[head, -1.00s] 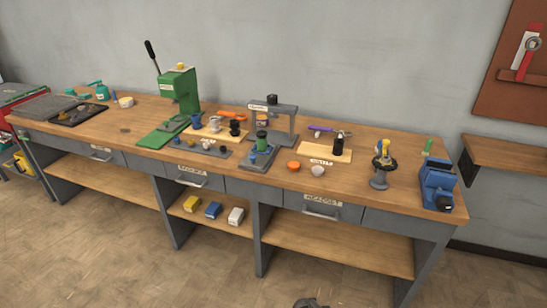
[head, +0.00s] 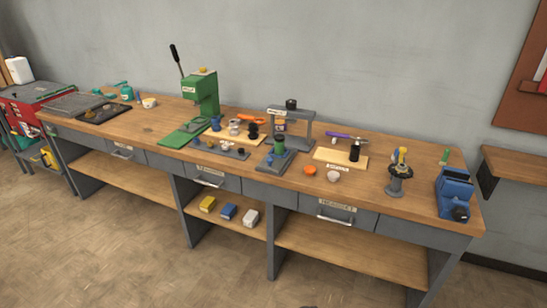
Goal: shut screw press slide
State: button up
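The screw press (head: 308,130) is a grey arch with a label and a black knob on top, standing in the middle of the workbench. Its slide (head: 266,163) looks like the grey plate that sticks out from the press toward the bench's front edge. A green cylinder (head: 279,146) stands on this plate, with a small blue piece beside it. How far the plate reaches under the arch is hard to tell. My gripper is not recognisable in the head view; only a tiny dark sliver shows at the bottom edge.
A green lever press (head: 206,95) stands left of the screw press. An orange bowl (head: 309,170) and a white bowl (head: 333,176) sit just right of the slide. A blue vise (head: 455,192) is at the bench's right end. The floor in front is clear.

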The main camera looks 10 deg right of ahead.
aim_at(276, 155)
jog(key=u, duration=0.1)
jog(key=i, duration=0.9)
jog(key=u, duration=1.3)
jog(key=k, duration=0.7)
jog(key=u, duration=0.2)
